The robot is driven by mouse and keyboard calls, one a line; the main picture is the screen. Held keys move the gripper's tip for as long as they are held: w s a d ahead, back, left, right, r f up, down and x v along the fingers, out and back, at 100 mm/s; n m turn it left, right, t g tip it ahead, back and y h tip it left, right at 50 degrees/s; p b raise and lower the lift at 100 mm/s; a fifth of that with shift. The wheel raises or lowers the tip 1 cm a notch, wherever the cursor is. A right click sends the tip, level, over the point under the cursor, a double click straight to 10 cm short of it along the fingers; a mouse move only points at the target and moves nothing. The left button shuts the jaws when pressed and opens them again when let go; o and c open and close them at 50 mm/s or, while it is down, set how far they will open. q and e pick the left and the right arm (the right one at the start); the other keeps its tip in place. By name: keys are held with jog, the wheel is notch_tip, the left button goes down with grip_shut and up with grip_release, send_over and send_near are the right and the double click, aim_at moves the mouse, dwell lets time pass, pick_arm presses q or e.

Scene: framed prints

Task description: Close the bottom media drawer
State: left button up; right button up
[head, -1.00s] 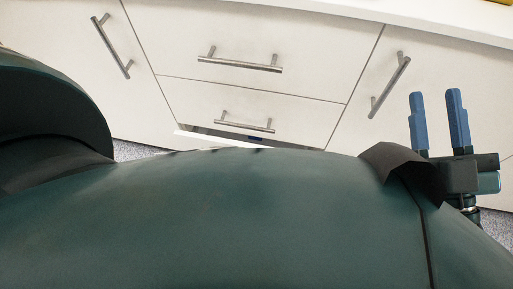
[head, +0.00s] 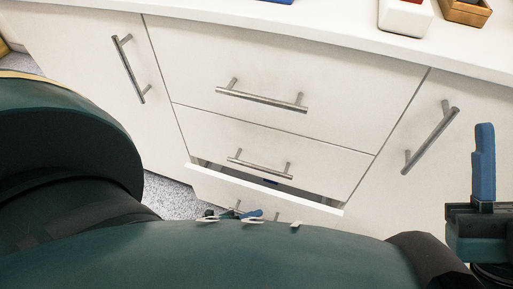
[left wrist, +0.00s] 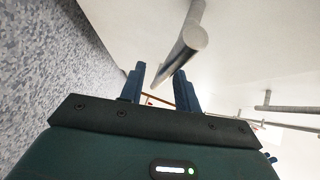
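The bottom media drawer (head: 325,206) stands partly open in the head view. A dark gap shows behind its white front edge, with something small and blue inside. Its lower front is hidden by my arm. My left gripper (head: 248,215) is mostly hidden there, with only small blue and dark parts showing at the drawer front. In the left wrist view the left gripper (left wrist: 160,75) has its blue fingers apart, with a metal bar handle (left wrist: 185,48) close in front; contact cannot be told. My right gripper (head: 485,165) is at the right edge, one blue finger showing.
Two shut drawers, the upper (head: 285,65) and middle (head: 300,150), stand above the open one. Side doors (head: 90,75) carry bar handles. The countertop (head: 350,35) holds a white item (head: 405,15) and a wooden box (head: 466,10). Speckled floor (head: 175,195) shows at left.

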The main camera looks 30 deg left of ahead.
pick_arm(q)
jog(key=shift+w+d+f, duration=0.1)
jog(key=shift+w+d, duration=0.25)
jog(key=shift+w, duration=0.2)
grip_shut()
